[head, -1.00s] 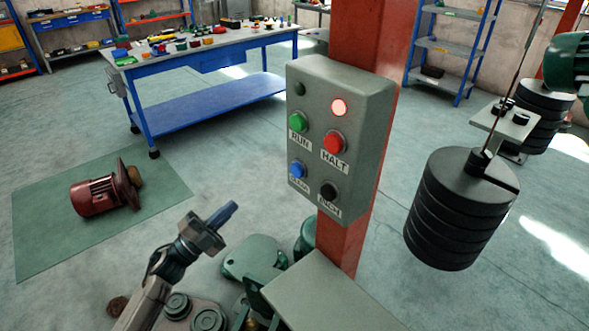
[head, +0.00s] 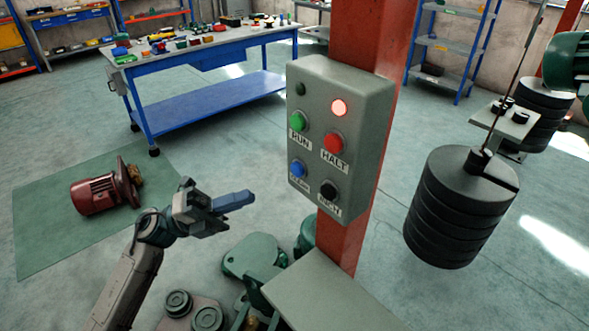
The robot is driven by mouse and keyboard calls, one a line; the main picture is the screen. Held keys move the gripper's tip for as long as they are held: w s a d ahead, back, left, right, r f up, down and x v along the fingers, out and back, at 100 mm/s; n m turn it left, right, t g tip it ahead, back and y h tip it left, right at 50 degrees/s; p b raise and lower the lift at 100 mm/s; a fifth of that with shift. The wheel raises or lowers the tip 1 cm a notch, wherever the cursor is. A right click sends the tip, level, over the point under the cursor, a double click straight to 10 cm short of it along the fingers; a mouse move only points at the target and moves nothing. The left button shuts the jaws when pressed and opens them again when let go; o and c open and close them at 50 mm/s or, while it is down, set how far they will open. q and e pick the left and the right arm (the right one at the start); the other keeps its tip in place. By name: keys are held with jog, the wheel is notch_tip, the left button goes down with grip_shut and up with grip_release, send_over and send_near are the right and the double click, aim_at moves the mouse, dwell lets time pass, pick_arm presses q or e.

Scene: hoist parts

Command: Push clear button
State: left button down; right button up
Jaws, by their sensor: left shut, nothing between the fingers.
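The grey control box (head: 345,97) is fixed to the red post. Its blue clear button (head: 298,169) sits at the lower left, with a small label under it that is hard to read. The green RUN button (head: 297,121) is above it, the red HALT button (head: 333,142) is to the upper right, and a black button (head: 328,190) is to the lower right. A red lamp (head: 339,107) is lit. My left gripper (head: 250,198) is shut and empty, left of and below the blue button, apart from the box. My right gripper is not in view.
The red post (head: 345,245) stands behind the box, with a grey plate (head: 325,295) and green machine parts (head: 254,256) below. Black stacked weights (head: 455,215) hang at the right. A red motor (head: 97,194) lies on a green mat. A blue workbench (head: 210,100) stands behind.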

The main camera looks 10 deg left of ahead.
aim_at(297, 170)
pick_arm(q)
jog(key=w+d, duration=0.5)
jog(key=w, duration=0.1)
jog(key=shift+w, duration=0.25)
dwell(1.2)
jog(key=shift+d, duration=0.1)
dwell(0.7)
jog(key=shift+w+d, duration=0.2)
jog(key=shift+w, duration=0.15)
jog(key=shift+w+d, duration=0.25)
dwell(0.7)
jog(key=shift+a, duration=0.1)
jog(key=shift+s+a, duration=0.45)
jog(key=shift+s, duration=0.2)
